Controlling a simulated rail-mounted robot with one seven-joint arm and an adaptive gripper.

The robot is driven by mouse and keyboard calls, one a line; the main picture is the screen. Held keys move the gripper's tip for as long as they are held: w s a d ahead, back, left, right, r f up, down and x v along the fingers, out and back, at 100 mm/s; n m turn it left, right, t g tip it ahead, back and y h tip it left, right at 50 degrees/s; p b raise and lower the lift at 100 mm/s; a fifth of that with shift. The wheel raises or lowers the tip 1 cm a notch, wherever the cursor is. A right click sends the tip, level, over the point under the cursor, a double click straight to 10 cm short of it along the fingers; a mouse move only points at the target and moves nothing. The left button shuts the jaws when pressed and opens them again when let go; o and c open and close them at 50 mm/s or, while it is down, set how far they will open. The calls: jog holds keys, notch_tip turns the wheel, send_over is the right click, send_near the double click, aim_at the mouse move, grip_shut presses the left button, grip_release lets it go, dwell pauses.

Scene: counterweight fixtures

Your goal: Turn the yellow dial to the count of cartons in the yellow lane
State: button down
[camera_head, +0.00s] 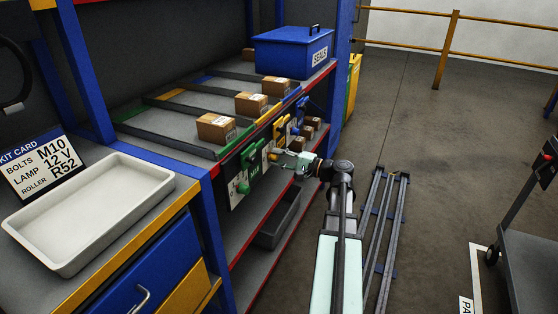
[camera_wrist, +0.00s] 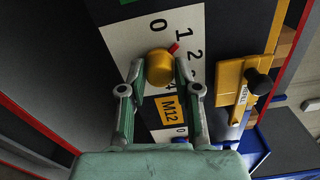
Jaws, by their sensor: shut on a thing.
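The yellow dial (camera_wrist: 159,67) is a round knob on a white scale plate in the wrist view. Its red pointer (camera_wrist: 174,47) aims at the 1; a 0 and a 2 also show, and the lower numbers are partly hidden. My gripper (camera_wrist: 160,75) is shut on the dial, one finger on each side. In the head view my gripper (camera_head: 275,156) reaches the panel below the shelf edge; the dial is hard to make out there. One carton (camera_head: 251,103) shows in the yellow lane (camera_head: 268,117), near its front end. I see no other carton in that lane.
A yellow lever with a black knob (camera_wrist: 258,82) stands right of the dial. A green control (camera_head: 241,184) is on the panel's near side. Cartons also sit in the green lane (camera_head: 216,127) and blue lane (camera_head: 275,87). A blue SEALS box (camera_head: 290,50) stands beyond.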

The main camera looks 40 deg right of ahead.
jog(key=c, duration=0.8)
grip_release()
jog(key=v, duration=1.2)
